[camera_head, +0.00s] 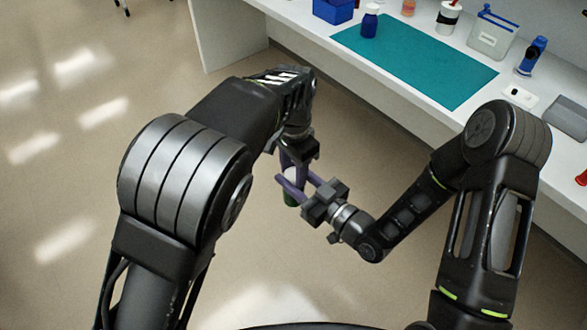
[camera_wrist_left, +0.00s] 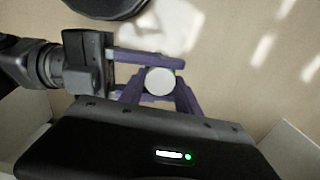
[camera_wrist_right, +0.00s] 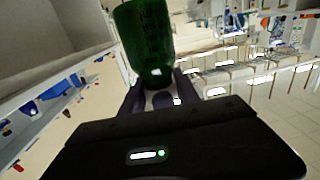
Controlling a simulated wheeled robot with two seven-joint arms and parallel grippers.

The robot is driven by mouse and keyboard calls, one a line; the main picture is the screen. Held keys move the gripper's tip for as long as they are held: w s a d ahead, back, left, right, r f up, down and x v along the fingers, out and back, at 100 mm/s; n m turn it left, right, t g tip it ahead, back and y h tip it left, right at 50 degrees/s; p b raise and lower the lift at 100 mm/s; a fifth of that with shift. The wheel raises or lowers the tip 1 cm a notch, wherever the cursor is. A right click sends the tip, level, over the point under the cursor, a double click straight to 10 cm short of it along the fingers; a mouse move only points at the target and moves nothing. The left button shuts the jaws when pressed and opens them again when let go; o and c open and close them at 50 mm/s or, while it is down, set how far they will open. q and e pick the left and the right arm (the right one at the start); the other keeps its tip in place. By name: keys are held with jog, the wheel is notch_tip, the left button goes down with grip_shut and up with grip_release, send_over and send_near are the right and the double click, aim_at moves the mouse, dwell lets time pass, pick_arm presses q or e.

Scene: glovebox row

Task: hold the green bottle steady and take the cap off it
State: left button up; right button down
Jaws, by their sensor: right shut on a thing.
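The green bottle (camera_head: 291,199) hangs in the air over the floor, its green body below the fingers of my right gripper (camera_head: 294,182). It fills the upper middle of the right wrist view (camera_wrist_right: 146,40). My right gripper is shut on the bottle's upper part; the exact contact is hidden. The round white cap (camera_wrist_left: 159,82) faces the left wrist camera. My left gripper (camera_head: 291,160) comes from above, its fingers pointing down. In the left wrist view its fingers (camera_wrist_left: 160,90) stand on either side of the cap and look open; whether they touch it is unclear.
The white bench (camera_head: 405,95) is at the back right with a teal mat (camera_head: 430,65). A blue bottle (camera_head: 369,22), a blue box (camera_head: 334,10), a clear container (camera_head: 492,35) and a blue tube (camera_head: 532,55) stand there. Open floor lies left and below the grippers.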

pick_arm(q)
grip_shut()
jog(key=n, duration=0.3)
dwell(0.3)
jog(key=o, duration=0.6)
grip_release()
jog(key=shift+o, duration=0.2)
jog(key=shift+r, duration=0.1)
jog(key=shift+r, duration=2.15)
